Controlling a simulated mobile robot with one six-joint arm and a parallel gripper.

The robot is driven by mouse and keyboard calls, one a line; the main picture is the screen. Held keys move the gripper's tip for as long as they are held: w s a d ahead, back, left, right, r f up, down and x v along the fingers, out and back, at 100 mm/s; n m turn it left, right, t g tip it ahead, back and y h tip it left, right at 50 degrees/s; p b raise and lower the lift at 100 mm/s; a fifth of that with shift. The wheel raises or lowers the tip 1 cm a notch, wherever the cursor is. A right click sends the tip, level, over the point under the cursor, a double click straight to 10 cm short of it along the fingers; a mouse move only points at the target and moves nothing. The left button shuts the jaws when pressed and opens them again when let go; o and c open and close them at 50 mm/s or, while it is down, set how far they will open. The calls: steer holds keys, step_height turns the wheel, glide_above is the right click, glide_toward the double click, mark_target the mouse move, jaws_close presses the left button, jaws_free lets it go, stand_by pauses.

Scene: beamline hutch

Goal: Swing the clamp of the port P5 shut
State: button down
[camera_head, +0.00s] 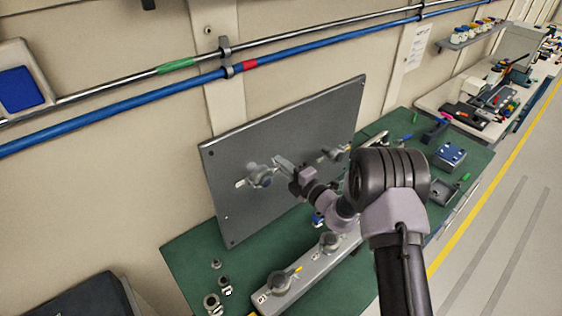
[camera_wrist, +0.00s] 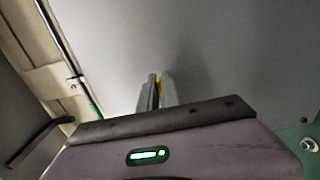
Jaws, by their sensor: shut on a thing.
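A grey upright panel (camera_head: 290,130) bears a left port fitting (camera_head: 260,177) and a right port fitting (camera_head: 335,153), each with pale metal parts. My gripper (camera_head: 279,161) is in front of the panel between these two fittings, nearer the left one. In the wrist view my gripper (camera_wrist: 156,92) is shut, with a thin yellow piece (camera_wrist: 158,84) showing between its fingers. The rest of that piece is hidden, and I cannot tell whether it belongs to a clamp. No P5 label is readable, so I cannot tell which port is P5.
A grey rail with round fittings (camera_head: 318,266) lies on the green bench (camera_head: 190,250) below the panel. Small metal parts (camera_head: 212,300) lie at the bench's left. A blue box (camera_head: 450,155) and a tray (camera_head: 444,190) stand to the right. Pipes (camera_head: 310,44) run along the wall above.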

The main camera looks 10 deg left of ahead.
steer(key=shift+f+m, duration=0.3)
steer(key=shift+f, duration=0.05)
steer(key=c, duration=1.6)
jaws_free()
steer(key=shift+r, duration=0.1)
steer(key=b+v, duration=0.2)
steer(key=v, duration=1.5)
steer(key=shift+s+d, duration=0.15)
